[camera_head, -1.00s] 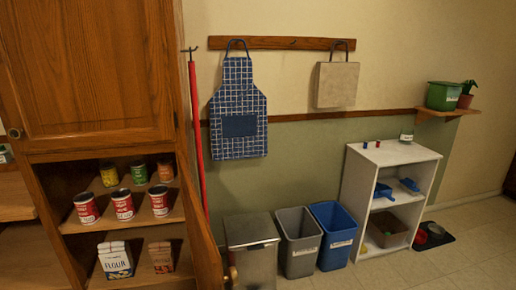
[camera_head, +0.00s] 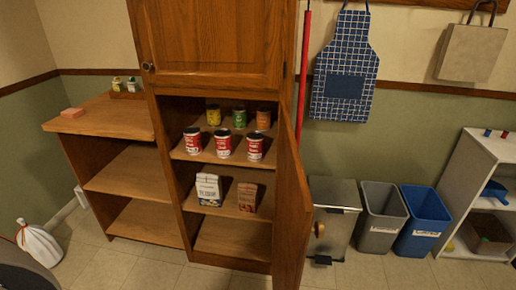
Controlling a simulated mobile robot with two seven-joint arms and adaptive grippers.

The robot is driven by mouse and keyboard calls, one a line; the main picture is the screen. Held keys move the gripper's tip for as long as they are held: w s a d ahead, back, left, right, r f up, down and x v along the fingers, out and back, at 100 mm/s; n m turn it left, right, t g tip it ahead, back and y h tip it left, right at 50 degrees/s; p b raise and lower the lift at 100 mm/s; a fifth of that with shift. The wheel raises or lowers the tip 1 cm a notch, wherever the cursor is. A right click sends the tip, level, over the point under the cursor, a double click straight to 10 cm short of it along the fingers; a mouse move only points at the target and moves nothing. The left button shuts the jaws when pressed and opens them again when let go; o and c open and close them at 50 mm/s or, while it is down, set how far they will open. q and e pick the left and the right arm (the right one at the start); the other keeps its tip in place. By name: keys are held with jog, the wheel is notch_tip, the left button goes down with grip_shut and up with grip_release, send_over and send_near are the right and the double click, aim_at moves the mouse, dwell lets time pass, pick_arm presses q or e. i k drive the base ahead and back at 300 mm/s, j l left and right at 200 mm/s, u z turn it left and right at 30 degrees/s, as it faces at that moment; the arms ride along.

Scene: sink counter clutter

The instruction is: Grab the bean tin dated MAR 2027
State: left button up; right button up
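Three red-and-white tins stand in a row at the front of the cupboard's upper shelf: a left tin (camera_head: 192,141), a middle tin (camera_head: 223,144) and a right tin (camera_head: 255,147). Behind them stand a yellow tin (camera_head: 214,115), a green tin (camera_head: 239,118) and an orange tin (camera_head: 263,118). The labels and any dates are too small to read, so I cannot tell which is the bean tin dated MAR 2027. Neither of my grippers is in view.
The cupboard door (camera_head: 291,200) stands open on the right side. A flour bag (camera_head: 208,190) and a brown box (camera_head: 247,197) sit on the shelf below. A metal bin (camera_head: 335,215), grey bin (camera_head: 381,220) and blue bin (camera_head: 424,220) stand right of the door. Floor in front is clear.

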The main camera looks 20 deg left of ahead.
aim_at(256, 140)
jog(key=i+j+z, duration=0.1)
jog(key=j+z, duration=0.3)
jog(key=j, duration=0.15)
jog(key=j+z, duration=0.35)
jog(key=j, duration=0.2)
jog(key=z, duration=0.15)
jog(key=l, duration=0.1)
